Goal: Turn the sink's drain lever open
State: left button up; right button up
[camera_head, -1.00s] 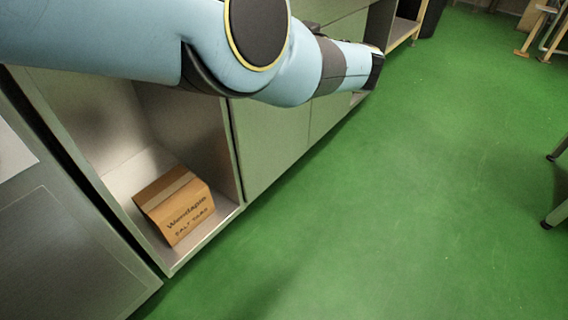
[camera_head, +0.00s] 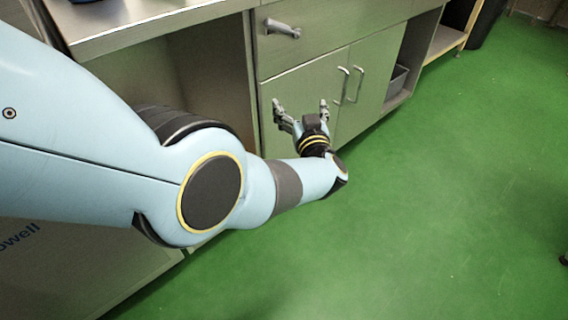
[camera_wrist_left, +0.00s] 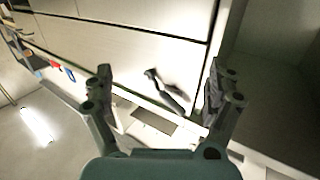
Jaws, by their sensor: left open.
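The drain lever (camera_head: 282,28) is a grey handle on the upper front panel of the steel cabinet in the head view. Its free end points to the right. It also shows in the left wrist view as a dark lever (camera_wrist_left: 165,92), framed between my two fingers. My left gripper (camera_head: 300,104) is open and empty, fingers pointing up, in front of the cabinet doors. It is below the lever and apart from it. My right gripper is not in view.
Two cabinet doors with upright handles (camera_head: 347,86) are behind my gripper. An open compartment (camera_head: 210,80) lies left of them, under a steel worktop (camera_head: 150,22). A grey bin (camera_head: 397,82) sits on a shelf to the right.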

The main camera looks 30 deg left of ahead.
pick_arm(q)
jog(key=s+d+f+m+h+p, duration=0.1)
jog(key=s+f+m+h+p, duration=0.2)
jog(key=s+f+h, duration=0.3)
jog(key=s+f+m, duration=0.1)
jog(key=s+f, duration=0.3)
jog(key=f, duration=0.1)
jog(key=shift+s+d+g+h, duration=0.15)
jog(key=shift+s+g+h, duration=0.15)
jog(key=shift+h, duration=0.1)
jog(key=shift+c, duration=0.4)
